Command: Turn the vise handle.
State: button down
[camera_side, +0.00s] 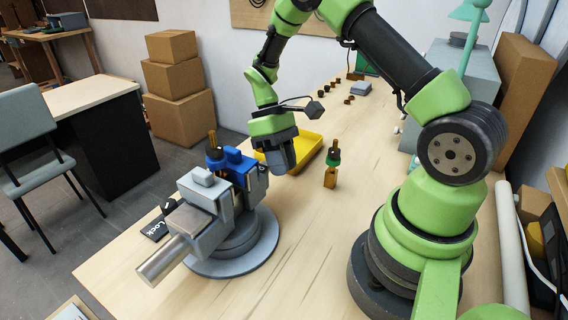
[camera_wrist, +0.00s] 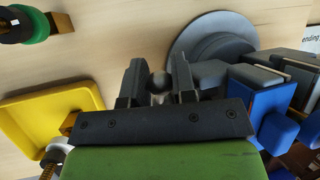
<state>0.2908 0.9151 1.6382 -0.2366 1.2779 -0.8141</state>
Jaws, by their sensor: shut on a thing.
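The grey vise (camera_side: 212,208) stands on a round base on the bench in the side view, and its round base (camera_wrist: 220,45) also shows at the top of the wrist view. In the wrist view the two fingers of my gripper (camera_wrist: 158,76) are closed around the rounded grey end of the vise handle (camera_wrist: 158,84). In the side view my gripper (camera_side: 277,166) is beside the vise's far right side, and the handle is hidden there.
A yellow tray (camera_side: 312,148) lies just behind my gripper. A green-collared lamp part (camera_side: 333,157) stands on a brass block to the right. A dark "Lock" label (camera_side: 157,229) lies at the vise's left. The bench front right of the vise is clear.

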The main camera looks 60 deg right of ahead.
jog(key=shift+d, duration=0.1)
jog(key=c, duration=0.9)
grip_release()
jog(key=shift+c, duration=0.2)
jog(key=v, duration=1)
